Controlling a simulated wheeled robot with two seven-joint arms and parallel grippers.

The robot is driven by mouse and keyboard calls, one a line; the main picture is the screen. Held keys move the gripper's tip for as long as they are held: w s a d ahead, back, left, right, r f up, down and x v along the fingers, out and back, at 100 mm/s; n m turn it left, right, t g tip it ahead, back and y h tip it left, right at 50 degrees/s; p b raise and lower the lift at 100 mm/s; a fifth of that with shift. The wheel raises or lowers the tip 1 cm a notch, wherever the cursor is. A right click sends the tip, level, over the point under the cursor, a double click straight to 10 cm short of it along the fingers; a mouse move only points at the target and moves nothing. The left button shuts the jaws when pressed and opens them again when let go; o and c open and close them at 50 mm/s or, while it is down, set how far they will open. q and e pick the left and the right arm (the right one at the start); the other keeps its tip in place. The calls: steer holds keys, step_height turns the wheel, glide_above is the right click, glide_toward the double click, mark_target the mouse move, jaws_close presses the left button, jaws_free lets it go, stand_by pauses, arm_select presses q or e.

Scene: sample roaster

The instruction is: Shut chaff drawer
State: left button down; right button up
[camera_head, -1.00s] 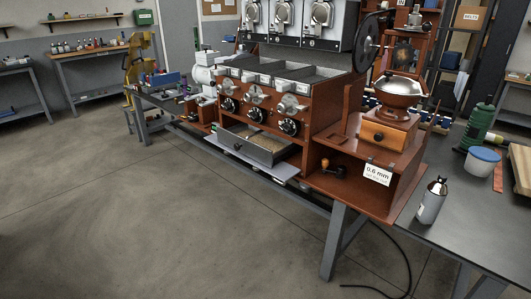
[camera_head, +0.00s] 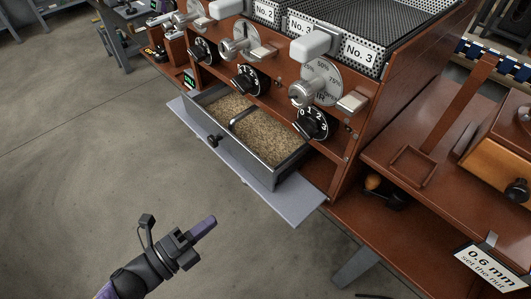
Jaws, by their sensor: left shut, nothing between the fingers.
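The chaff drawer (camera_head: 268,177) is a grey metal tray that stands open, pulled out from the lower front of the wooden roaster (camera_head: 345,135). Tan chaff (camera_head: 245,122) fills it, and a thin bar crosses its middle. A dark round knob (camera_head: 215,139) is on its front face. The drawer sits above a flat grey ledge (camera_head: 300,205). My left gripper (camera_head: 207,228) is in the lower left of the head view, shut and empty. It is in front of the drawer, apart from it, over the floor in the picture. My right gripper is not in view.
Black dials (camera_head: 314,124) and metal levers (camera_head: 315,82) jut from the roaster front above the drawer. A wooden stand with a "0.6 mm" card (camera_head: 487,270) is at the right. The floor (camera_head: 90,200) at left is clear.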

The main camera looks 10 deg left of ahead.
arm_select(q)
steer(key=b, duration=0.3)
glide_toward(267, 180)
steer(key=x, duration=0.7)
steer(key=shift+w+d+r, duration=0.1)
steer(key=shift+w+d, duration=0.05)
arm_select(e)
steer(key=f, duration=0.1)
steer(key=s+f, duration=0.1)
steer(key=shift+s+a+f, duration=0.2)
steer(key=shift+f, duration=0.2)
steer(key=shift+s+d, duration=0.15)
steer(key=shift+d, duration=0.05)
